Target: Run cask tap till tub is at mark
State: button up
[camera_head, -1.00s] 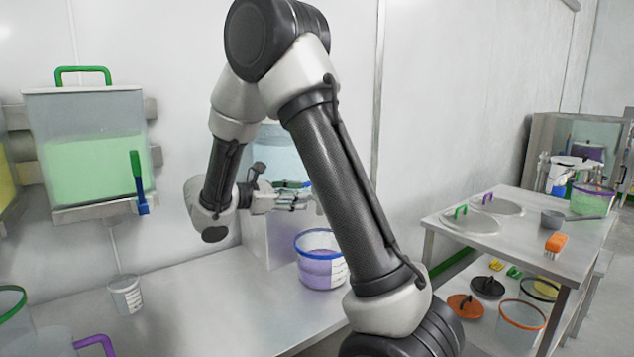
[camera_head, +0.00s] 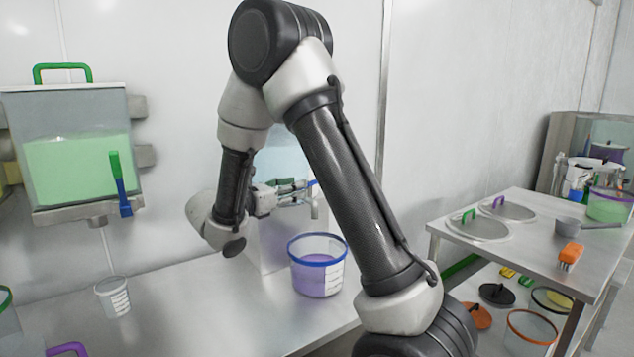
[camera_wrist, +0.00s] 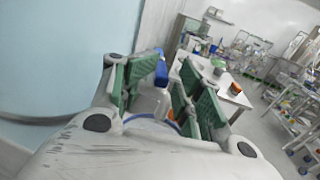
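The tub (camera_head: 307,278) is clear with a blue rim. It stands on the bench with purple contents and a white marked strip on its right side. The cask (camera_head: 284,158) is pale blue and mostly hidden behind my arm; its wall fills the left of the wrist view (camera_wrist: 50,60). A grey tap spout (camera_head: 314,207) hangs above the tub, with a small blue part above it. A blue lever (camera_wrist: 161,68) shows between the fingers in the wrist view. My gripper (camera_head: 308,190) is open around it, nearer the left finger; contact is unclear. I see no clear stream.
The bench (camera_head: 200,310) is clear between cup and tub. A side table (camera_head: 520,240) at right holds lids, a pan and an orange-handled brush.

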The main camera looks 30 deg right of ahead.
jog(key=x, duration=0.7)
jog(key=shift+w+d, duration=0.1)
jog(key=shift+d, duration=0.2)
